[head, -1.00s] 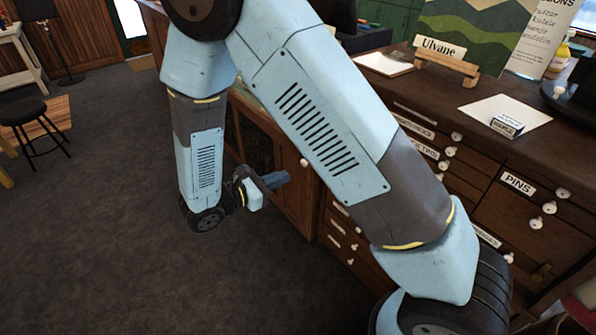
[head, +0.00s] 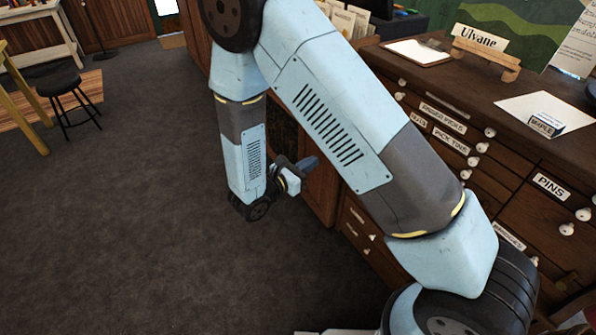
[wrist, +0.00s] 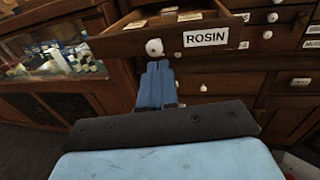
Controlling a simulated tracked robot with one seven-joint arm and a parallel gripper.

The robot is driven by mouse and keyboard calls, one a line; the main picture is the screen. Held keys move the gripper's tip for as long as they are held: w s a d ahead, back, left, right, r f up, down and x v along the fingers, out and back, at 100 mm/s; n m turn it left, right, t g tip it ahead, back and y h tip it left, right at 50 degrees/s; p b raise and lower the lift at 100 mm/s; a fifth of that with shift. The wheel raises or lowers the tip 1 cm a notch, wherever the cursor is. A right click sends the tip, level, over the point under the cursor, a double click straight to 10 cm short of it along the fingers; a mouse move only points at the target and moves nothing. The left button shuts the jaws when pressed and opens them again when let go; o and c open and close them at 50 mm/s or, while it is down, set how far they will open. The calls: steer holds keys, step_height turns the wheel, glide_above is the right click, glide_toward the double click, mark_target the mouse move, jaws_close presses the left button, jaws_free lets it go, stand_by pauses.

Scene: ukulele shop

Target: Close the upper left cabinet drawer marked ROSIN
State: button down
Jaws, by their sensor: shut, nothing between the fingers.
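The drawer marked ROSIN (wrist: 120,46) stands pulled open in the wrist view, with small items showing inside it. Its front is dark wood with a white label (wrist: 205,37) and a round white knob (wrist: 154,47). My gripper (wrist: 157,66) is shut and empty, its blue fingers pointing at the drawer front just below the knob. I cannot tell whether the fingertips touch it. In the head view my gripper (head: 312,163) is beside the cabinet, and my arm hides the ROSIN drawer.
A glass-fronted case (wrist: 60,50) with small goods stands left of the drawer. Other closed drawers, one marked PINS (head: 550,187), fill the cabinet to the right. A black stool (head: 58,83) stands at far left in the head view. The carpet (head: 150,230) between is clear.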

steer(key=shift+x, duration=2.6)
